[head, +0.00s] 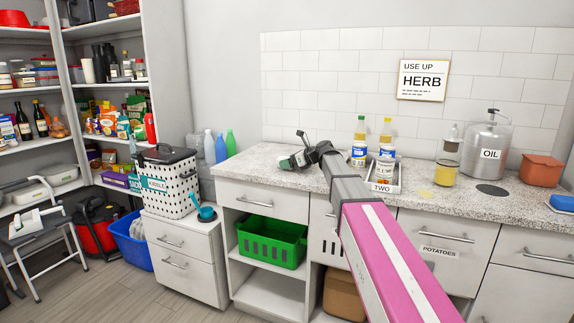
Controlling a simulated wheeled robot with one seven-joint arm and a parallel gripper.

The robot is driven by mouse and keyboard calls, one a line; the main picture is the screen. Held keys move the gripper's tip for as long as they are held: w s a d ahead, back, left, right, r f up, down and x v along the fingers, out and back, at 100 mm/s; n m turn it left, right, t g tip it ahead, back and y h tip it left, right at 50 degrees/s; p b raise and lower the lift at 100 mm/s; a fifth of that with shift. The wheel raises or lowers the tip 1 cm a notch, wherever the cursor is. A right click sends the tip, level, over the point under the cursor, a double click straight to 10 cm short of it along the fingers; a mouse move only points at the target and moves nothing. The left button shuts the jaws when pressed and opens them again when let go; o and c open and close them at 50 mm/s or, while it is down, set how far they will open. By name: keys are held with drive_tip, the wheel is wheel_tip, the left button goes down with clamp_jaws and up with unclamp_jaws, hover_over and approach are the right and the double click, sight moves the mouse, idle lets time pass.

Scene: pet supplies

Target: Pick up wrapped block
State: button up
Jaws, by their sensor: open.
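My arm reaches over the speckled countertop (255,158) from the lower right. My gripper (291,162) is at its far end, low over the left part of the counter, with open jaws. A small green patch shows at the gripper's tips, and I cannot tell whether it is a finger pad or a thing on the counter. No wrapped block can be made out for certain; the gripper and wrist may hide it.
Right of the wrist, bottles (360,143) and a jar stand at a tray (384,188) marked TWO. The counter's left end is clear.

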drive_tip(key=c, duration=1.1)
drive_tip(key=shift+r, duration=0.15)
